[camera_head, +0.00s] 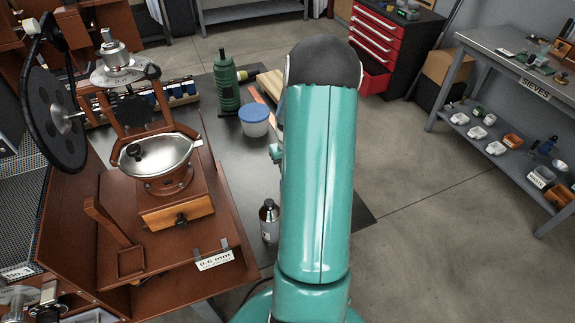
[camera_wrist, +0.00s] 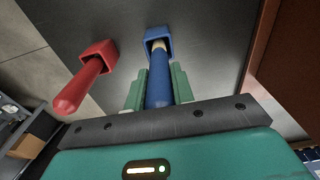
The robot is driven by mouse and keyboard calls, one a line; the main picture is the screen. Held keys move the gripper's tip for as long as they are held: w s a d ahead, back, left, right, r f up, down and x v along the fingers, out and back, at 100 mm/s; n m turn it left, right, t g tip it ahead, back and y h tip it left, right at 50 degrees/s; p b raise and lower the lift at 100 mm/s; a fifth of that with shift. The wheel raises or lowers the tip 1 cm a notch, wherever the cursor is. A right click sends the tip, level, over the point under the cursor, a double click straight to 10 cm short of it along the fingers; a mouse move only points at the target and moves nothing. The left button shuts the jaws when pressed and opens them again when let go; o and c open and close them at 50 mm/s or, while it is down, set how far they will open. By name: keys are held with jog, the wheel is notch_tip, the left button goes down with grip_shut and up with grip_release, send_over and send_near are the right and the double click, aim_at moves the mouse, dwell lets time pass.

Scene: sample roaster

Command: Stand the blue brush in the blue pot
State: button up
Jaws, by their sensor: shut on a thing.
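In the wrist view, my gripper (camera_wrist: 158,85) has its green fingers on either side of the blue brush (camera_wrist: 158,85) and is shut on its handle. The brush points away from the gripper, with a pale tan part showing beyond the blue handle. That tan end lies at the mouth of the square blue pot (camera_wrist: 168,37). I cannot tell how deep it reaches. The pot stands on the dark tabletop (camera_wrist: 215,30). In the head view my arm hides the brush, the pot and most of the gripper.
A red brush (camera_wrist: 80,90) stands in a square red pot (camera_wrist: 99,53) left of the blue pot. A brown mill (camera_head: 165,175) is at left.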

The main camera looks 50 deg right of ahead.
jog(key=shift+f, duration=0.6)
jog(key=shift+f, duration=0.35)
jog(key=shift+f, duration=0.4)
jog(key=o, duration=1.1)
jog(key=shift+c, duration=0.2)
jog(key=r, duration=1.4)
jog(key=shift+s+a, duration=0.2)
jog(key=shift+s, duration=0.1)
jog(key=shift+f, duration=0.1)
